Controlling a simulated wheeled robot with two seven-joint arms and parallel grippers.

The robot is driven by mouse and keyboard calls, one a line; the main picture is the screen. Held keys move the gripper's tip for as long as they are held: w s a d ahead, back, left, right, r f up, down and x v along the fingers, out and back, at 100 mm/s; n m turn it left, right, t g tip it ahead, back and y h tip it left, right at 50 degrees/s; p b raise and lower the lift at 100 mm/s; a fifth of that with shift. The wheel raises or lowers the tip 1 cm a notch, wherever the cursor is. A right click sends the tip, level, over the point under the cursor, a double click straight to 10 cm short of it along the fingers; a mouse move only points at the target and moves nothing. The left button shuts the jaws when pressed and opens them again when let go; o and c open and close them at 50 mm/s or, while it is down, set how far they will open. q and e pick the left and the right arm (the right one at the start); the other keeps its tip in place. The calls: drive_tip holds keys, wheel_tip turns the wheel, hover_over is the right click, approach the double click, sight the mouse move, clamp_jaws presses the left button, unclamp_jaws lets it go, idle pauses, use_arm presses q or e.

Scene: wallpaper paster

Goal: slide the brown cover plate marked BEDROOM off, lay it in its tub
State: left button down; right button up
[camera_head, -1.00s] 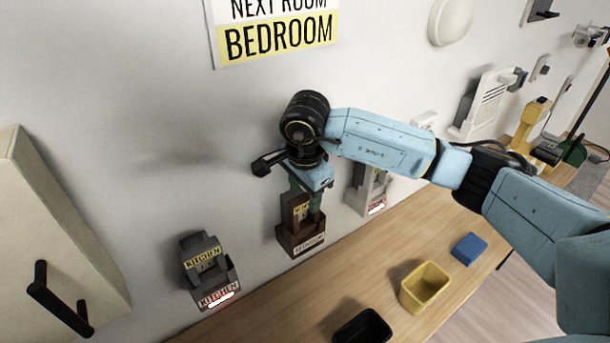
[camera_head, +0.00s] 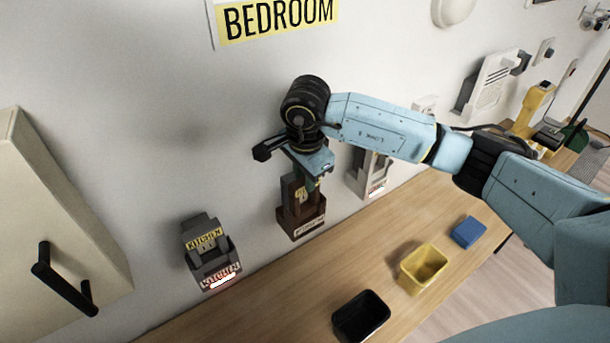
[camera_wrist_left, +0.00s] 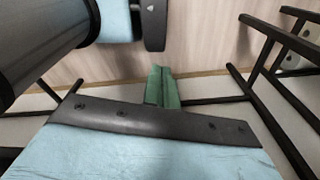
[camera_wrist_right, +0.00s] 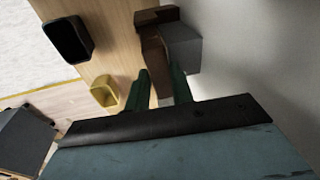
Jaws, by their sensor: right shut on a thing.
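The brown cover plate (camera_head: 289,192), with a yellow label, stands upright in a dark brown wall holder (camera_head: 302,225) marked BEDROOM. My right gripper (camera_head: 311,182) is above the holder, shut on the plate's upper part. In the right wrist view the green fingers (camera_wrist_right: 160,88) reach to the brown plate (camera_wrist_right: 154,60), and how deep they grip is hidden. A black tub (camera_head: 360,318) and a yellow tub (camera_head: 424,268) stand on the wooden bench. My left gripper (camera_wrist_left: 162,86) shows only in the left wrist view, its green fingers together and empty.
A grey KITCHEN holder (camera_head: 212,255) is on the wall to the left, and a pale holder (camera_head: 371,175) is to the right. A blue block (camera_head: 468,232) lies on the wooden bench (camera_head: 275,298). A cream cabinet (camera_head: 55,215) with a black handle juts out at far left.

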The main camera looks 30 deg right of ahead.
clamp_jaws()
drive_tip(key=shift+r, duration=0.15)
drive_tip(key=shift+r, duration=0.15)
drive_tip(key=shift+r+p, duration=1.45)
drive_tip(key=shift+r, duration=1.15)
wheel_tip(320, 180, up, 4)
drive_tip(key=shift+f+p, duration=0.1)
drive_tip(key=shift+p, duration=0.75)
